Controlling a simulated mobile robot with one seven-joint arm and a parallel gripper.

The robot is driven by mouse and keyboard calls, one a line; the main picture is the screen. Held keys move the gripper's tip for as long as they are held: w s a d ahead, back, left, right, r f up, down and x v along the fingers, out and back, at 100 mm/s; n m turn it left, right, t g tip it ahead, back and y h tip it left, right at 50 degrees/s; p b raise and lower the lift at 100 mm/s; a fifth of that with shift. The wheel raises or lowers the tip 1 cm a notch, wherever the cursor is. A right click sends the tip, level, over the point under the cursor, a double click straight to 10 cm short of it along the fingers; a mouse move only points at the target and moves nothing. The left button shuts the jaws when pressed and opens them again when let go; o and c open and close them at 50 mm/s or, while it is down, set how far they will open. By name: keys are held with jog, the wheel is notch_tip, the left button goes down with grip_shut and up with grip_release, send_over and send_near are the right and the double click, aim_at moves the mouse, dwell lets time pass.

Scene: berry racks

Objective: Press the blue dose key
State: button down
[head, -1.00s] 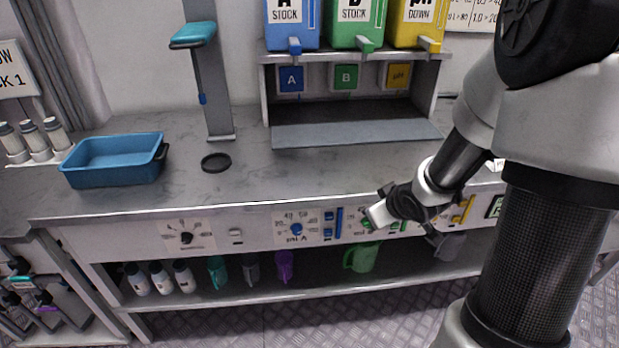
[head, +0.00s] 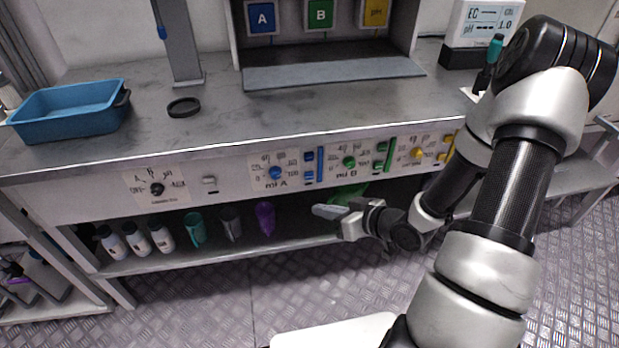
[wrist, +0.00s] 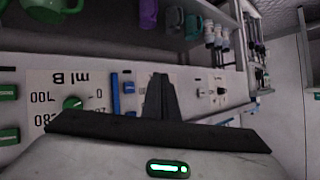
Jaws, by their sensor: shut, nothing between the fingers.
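The blue panel section in the head view has a blue dial (head: 276,173), an upper blue key (head: 308,157), a lower blue key (head: 308,177) and a tall blue bar (head: 320,162). Their lettering is too small to read, so I cannot tell which key is the dose key. The wrist view shows the blue bar (wrist: 115,95) and a blue key (wrist: 128,88) beside my fingers. My gripper (head: 324,211) is shut and empty, in front of and below the blue section; its fingers also show in the wrist view (wrist: 160,98). It appears apart from the panel.
Green and yellow sections lie right of the blue one, with a green dial (head: 349,162) and a yellow dial (head: 417,155). A purple cup (head: 265,218) and several bottles stand on the lower shelf. A blue tub (head: 70,112) sits on the counter (head: 225,115).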

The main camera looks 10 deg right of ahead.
send_near(305, 180)
jog(key=shift+w+a+f, duration=0.55)
jog(key=shift+a+f, duration=0.15)
jog(key=shift+a, duration=0.1)
jog(key=shift+w+a+f, duration=0.6)
jog(key=shift+a+f, duration=0.15)
jog(key=shift+w, duration=0.1)
dwell(1.0)
jog(key=shift+w+p, duration=0.3)
jog(key=shift+p, duration=0.05)
jog(key=shift+w, duration=0.5)
dwell(0.5)
jog(key=shift+s, duration=0.95)
jog(key=shift+s+p, duration=0.3)
jog(key=shift+s, duration=2.2)
jog(key=shift+r, duration=0.1)
